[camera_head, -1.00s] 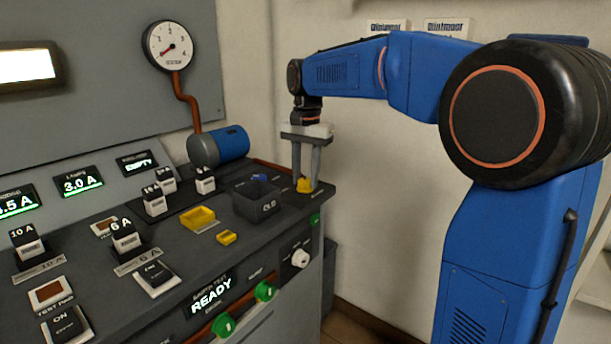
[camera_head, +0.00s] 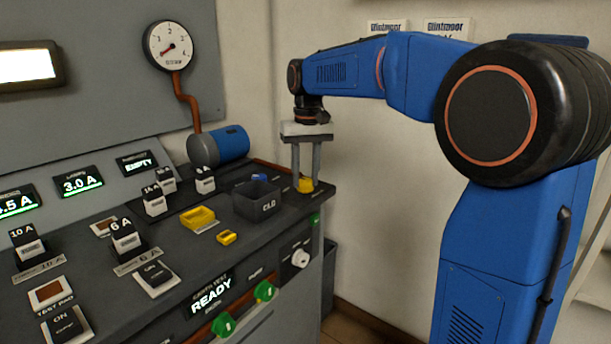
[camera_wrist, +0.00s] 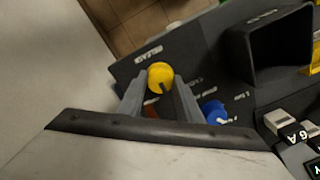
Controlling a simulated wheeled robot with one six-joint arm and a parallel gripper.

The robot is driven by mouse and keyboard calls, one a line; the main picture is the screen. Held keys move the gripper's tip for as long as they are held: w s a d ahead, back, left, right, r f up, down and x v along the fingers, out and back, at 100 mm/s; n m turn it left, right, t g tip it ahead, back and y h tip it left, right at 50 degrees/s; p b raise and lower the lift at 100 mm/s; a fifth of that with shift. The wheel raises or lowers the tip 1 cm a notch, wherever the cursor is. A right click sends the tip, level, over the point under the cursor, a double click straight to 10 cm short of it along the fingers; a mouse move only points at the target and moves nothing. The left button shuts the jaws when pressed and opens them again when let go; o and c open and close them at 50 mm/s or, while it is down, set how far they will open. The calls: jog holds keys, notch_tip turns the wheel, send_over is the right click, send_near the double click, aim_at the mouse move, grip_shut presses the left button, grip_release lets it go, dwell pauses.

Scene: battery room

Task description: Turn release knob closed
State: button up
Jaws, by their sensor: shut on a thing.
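The yellow release knob (camera_head: 306,184) stands at the right end of the dark console top, near its back corner. In the wrist view the round yellow knob (camera_wrist: 160,76) has a dark pointer mark on its lower edge, and a label beside it reads "RELEASE". My gripper (camera_head: 305,182) points straight down over it, with its two grey fingers on either side of the knob. In the wrist view my gripper (camera_wrist: 158,82) is shut on the knob, which sits between the fingertips.
A blue knob (camera_wrist: 216,112) is close to one finger. A dark open bin (camera_head: 257,201) stands to the left of my gripper. Yellow trays (camera_head: 198,217) and several fuse blocks are further left. The wall is close behind.

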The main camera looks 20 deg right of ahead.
aim_at(306, 178)
jog(key=n, duration=0.4)
jog(key=shift+n, duration=0.3)
jog(key=n, duration=0.4)
jog(key=shift+n, duration=0.3)
jog(key=o, duration=1)
jog(key=shift+o, duration=0.2)
jog(key=shift+r, duration=0.1)
notch_tip(306, 178, up, 17)
jog(key=shift+w+d+r, duration=0.15)
jog(key=shift+w, duration=0.1)
